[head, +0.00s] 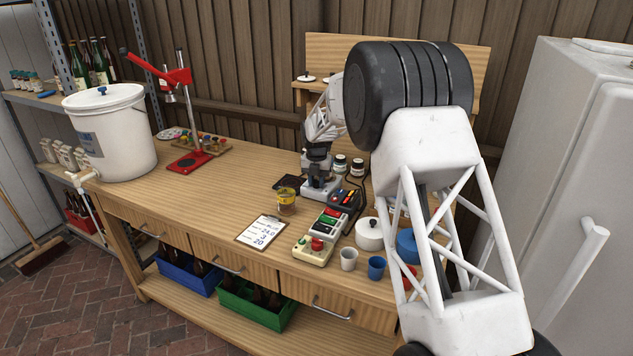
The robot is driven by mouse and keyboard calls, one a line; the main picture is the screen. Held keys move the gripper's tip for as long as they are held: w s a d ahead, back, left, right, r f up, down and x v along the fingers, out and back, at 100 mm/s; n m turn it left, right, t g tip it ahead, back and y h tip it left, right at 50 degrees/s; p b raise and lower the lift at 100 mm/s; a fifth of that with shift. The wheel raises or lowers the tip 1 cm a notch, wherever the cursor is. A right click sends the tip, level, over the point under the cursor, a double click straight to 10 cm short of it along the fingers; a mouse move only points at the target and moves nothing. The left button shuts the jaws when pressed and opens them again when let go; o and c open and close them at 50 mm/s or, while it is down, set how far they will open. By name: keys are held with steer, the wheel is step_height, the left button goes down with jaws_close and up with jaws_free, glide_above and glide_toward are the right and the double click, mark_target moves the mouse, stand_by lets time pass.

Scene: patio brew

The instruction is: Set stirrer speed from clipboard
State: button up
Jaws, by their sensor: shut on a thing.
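The clipboard (263,232) lies face up near the bench's front edge. Its sheet carries the large handwritten-looking entries BLUE, 24.0, 3 and 20; the smaller labels are too small to read. My gripper (318,172) points down at a small pale grey device (322,189), which may be the stirrer, at mid-bench. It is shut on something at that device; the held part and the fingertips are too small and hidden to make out. A jar with yellow contents (286,202) stands just left of it. I cannot read any speed marking.
A white pot (369,236), white cup (348,260) and blue cup (376,268) are nearby. The bench's left middle (225,195) is clear.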

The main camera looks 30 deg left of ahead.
steer(key=m, duration=0.4)
steer(key=shift+m, duration=2.3)
steer(key=o, duration=0.9)
steer(key=shift+o, duration=0.2)
steer(key=shift+r, duration=3.9)
